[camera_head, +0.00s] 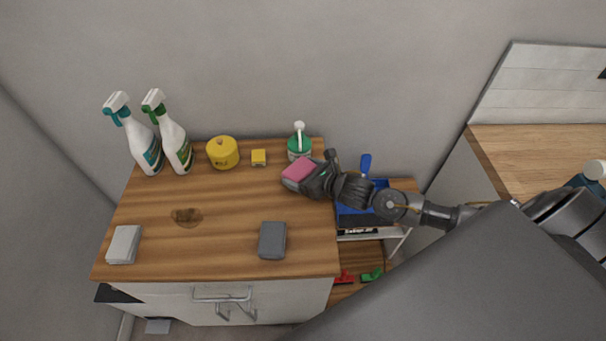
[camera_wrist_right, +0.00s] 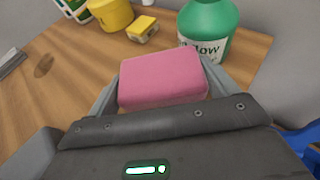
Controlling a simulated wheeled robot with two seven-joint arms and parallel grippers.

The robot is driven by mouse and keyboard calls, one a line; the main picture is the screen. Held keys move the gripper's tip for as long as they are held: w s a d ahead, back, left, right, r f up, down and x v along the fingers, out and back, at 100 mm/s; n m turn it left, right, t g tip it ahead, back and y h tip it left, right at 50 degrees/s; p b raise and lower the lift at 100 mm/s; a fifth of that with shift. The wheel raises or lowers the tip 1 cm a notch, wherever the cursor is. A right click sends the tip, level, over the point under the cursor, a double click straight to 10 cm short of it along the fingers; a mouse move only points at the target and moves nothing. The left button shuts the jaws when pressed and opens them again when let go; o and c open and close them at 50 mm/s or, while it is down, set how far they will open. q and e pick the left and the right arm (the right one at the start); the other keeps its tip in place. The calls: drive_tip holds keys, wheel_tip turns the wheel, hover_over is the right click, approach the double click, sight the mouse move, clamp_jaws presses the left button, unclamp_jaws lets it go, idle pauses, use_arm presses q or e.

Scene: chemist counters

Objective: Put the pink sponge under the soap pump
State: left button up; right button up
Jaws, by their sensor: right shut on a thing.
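The pink sponge (camera_head: 299,170) is held in my right gripper (camera_head: 306,175), near the back right of the wooden counter. In the right wrist view the sponge (camera_wrist_right: 161,77) sits between the two fingers of my right gripper (camera_wrist_right: 161,85). The soap pump (camera_head: 299,147) is a green bottle with a white pump head, standing at the back right, just behind the sponge. In the right wrist view the soap pump (camera_wrist_right: 208,25) is beyond the sponge, to the right. Whether the sponge touches the counter or the bottle, I cannot tell. My left gripper is not in view.
A yellow pot (camera_head: 222,153) and small yellow block (camera_head: 259,158) stand left of the pump. Two spray bottles (camera_head: 174,142) are at back left. A dark grey block (camera_head: 272,240) and white block (camera_head: 124,244) lie in front. A blue bin (camera_head: 352,216) is at right.

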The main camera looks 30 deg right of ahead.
drive_tip(key=shift+f, duration=0.7)
drive_tip(key=shift+w+f+p, duration=0.1)
drive_tip(key=shift+p, duration=0.4)
drive_tip(key=shift+f, duration=0.25)
drive_tip(key=o, duration=0.9)
drive_tip(key=shift+c, duration=0.2)
drive_tip(key=shift+s+d+r, duration=0.1)
drive_tip(key=shift+s+d, duration=0.2)
drive_tip(key=shift+s, duration=0.2)
drive_tip(key=b+v, duration=0.2)
drive_tip(key=v, duration=0.8)
drive_tip(key=shift+s+b, duration=0.1)
drive_tip(key=shift+b, duration=0.3)
drive_tip(key=shift+s+d+r, duration=0.1)
drive_tip(key=shift+s+r, duration=0.1)
drive_tip(key=shift+s, duration=0.1)
